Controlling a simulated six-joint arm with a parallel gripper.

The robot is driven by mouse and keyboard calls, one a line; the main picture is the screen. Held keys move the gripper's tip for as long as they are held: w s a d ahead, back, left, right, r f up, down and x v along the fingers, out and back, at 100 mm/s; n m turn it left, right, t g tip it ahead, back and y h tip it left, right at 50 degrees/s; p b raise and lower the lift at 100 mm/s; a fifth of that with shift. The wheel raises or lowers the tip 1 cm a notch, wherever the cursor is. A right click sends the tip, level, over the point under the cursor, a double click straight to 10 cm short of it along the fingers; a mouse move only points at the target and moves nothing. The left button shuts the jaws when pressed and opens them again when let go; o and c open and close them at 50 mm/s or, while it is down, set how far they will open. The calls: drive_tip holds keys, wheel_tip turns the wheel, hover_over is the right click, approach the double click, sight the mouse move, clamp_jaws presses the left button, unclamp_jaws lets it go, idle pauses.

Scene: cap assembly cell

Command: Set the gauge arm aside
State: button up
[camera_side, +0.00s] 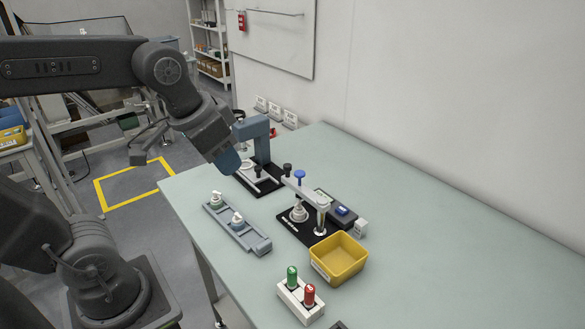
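The gauge arm (309,193) is a pale grey bar reaching across a black gauge base (294,228) near the middle of the table. A blue knob (299,175) stands on top of it, and a black knob (287,168) stands by its far end. A pale stepped round part (298,212) sits beneath the arm. My gripper (229,164) hangs over the table's left side, left of the gauge and apart from it. Its fingers are seen edge-on and partly hidden, so I cannot tell whether it is open.
A blue press (257,140) stands behind my gripper. A grey tray (252,240) with two white-topped parts lies in front. A yellow bin (339,258) sits right of the gauge base, near a red-and-green button box (300,302). The table's right side is clear.

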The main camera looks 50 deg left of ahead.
drive_tip(key=w+a+r+m+g, duration=0.1)
drive_tip(key=w+a+r+g, duration=0.15)
drive_tip(key=w, duration=0.75)
drive_tip(key=m+g, duration=0.1)
drive_tip(key=g, duration=0.1)
hover_over(288, 165)
wheel_tip(288, 165, down, 2)
wheel_tip(288, 165, down, 14)
drive_tip(key=shift+r, duration=0.1)
clamp_jaws()
